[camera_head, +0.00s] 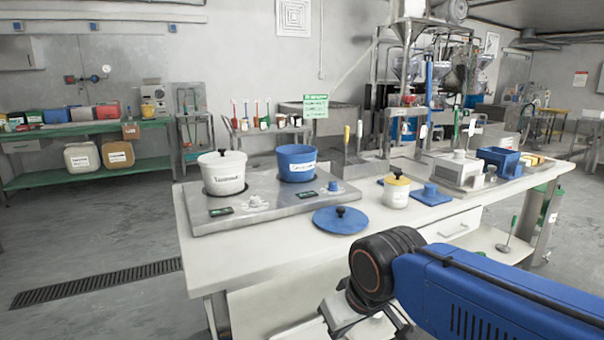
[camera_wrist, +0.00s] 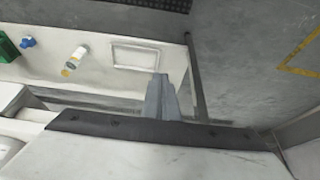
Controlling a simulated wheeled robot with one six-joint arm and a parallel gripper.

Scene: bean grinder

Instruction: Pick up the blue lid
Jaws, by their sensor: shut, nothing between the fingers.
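My gripper's fingers (camera_wrist: 160,78) are shut and empty in the wrist view, over the area by the table's side. In the head view my arm is at the lower right, in front of and below the table edge, apart from the lid. The fingertips are not clear there.
A white pot (camera_head: 223,176) and an open blue pot (camera_head: 296,165) stand on the platform (camera_head: 256,195). A white jar with a yellow lid (camera_head: 396,193) and a blue box (camera_head: 498,161) are to the right. Bare tabletop (camera_head: 270,245) surrounds the lid's front left.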

